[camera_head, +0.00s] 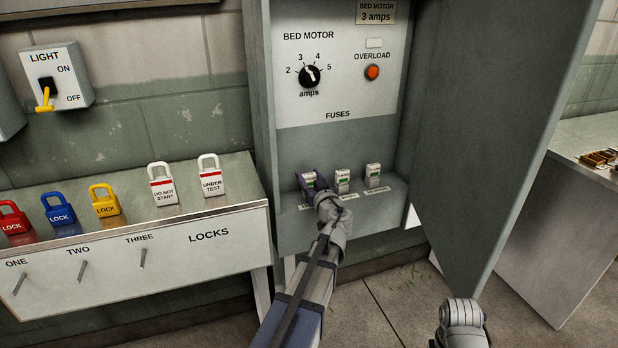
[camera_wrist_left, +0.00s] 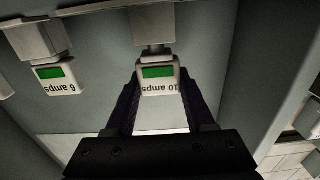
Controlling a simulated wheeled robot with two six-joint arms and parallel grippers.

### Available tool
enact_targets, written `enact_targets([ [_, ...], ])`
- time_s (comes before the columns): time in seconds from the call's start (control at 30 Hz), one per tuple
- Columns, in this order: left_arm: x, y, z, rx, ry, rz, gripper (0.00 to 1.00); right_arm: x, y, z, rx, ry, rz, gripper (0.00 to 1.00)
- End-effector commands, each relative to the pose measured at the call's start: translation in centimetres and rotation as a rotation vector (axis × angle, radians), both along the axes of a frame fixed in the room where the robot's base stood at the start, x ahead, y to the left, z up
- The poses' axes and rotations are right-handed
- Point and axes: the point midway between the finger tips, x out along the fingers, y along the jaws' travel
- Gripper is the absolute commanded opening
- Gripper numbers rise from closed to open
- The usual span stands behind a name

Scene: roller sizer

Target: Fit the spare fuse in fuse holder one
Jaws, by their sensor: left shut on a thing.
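Three fuses stand in a row on the ledge under the word FUSES in the open cabinet. My left gripper (camera_head: 318,193) is at the leftmost fuse (camera_head: 309,179), which is white with a green window. In the left wrist view my left gripper's dark fingers (camera_wrist_left: 158,95) are shut on both sides of this fuse (camera_wrist_left: 158,78), marked 10 amps. It is in line with a grey block (camera_wrist_left: 153,22); whether it is fully seated there I cannot tell. The middle fuse (camera_head: 342,180), and the right fuse (camera_head: 373,175) are apart from the gripper. A fuse marked 6 amps (camera_wrist_left: 60,77) is beside it.
The cabinet door (camera_head: 490,130) stands open on the right. The panel above has a motor dial (camera_head: 309,76) and an orange overload lamp (camera_head: 372,72). A lock shelf (camera_head: 150,245) with several padlocks is at the left. A bench (camera_head: 575,220) with small brown items is far right.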

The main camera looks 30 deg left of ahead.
Motion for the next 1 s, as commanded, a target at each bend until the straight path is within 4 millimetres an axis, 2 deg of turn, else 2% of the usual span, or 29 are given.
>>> enact_targets([
  [0.37,0.00,0.00,-1.03,0.000,0.000,0.000,0.01,0.00,0.00,-1.03,0.000,0.000,0.000,0.00],
  [0.4,0.00,0.00,-0.90,0.000,0.000,0.000,0.57,0.00,-0.01,-0.89,0.000,0.000,0.000,0.00],
  [0.7,0.00,0.00,-0.87,0.000,0.000,0.000,0.89,0.00,0.00,-0.88,0.000,0.000,0.000,0.00],
  [1.0,-0.39,-0.40,-0.88,0.000,0.000,-0.001,0.89,0.00,0.00,-0.88,0.000,0.000,0.000,0.00],
])
